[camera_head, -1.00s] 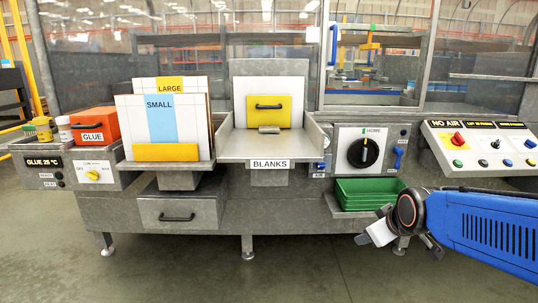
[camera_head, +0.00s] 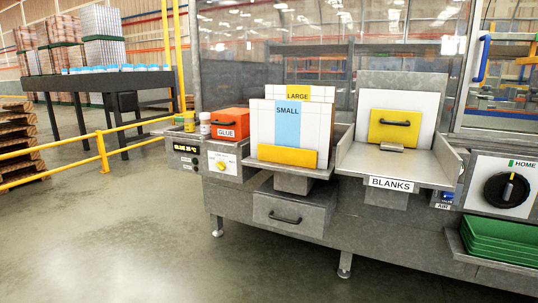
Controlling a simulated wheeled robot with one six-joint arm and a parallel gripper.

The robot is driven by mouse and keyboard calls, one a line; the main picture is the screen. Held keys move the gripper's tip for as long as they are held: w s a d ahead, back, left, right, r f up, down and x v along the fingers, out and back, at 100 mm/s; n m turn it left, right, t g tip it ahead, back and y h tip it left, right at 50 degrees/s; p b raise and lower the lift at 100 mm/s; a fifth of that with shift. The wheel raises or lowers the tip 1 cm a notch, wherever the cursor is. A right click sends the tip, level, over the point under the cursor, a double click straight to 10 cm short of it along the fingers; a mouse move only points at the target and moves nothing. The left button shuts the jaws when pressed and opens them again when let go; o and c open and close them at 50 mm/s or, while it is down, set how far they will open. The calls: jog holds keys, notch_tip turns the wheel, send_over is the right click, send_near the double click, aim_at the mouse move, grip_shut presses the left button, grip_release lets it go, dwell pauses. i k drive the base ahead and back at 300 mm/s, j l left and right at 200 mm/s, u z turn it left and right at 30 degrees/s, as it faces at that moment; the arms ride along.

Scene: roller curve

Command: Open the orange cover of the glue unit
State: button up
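The orange cover (camera_head: 230,120) of the glue unit lies shut on top of the unit at the left end of the machine. A white GLUE label and a dark handle are on its front. Below it is a light panel with a yellow knob (camera_head: 222,166), and to the left a dark GLUE 25 °C display (camera_head: 186,148). My gripper and arm are not in the current view.
A yellow rail (camera_head: 103,152) runs at the left. The floor (camera_head: 110,235) in front of the glue unit is clear.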

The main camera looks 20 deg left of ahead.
aim_at(230, 123)
jog(key=u, duration=1.05)
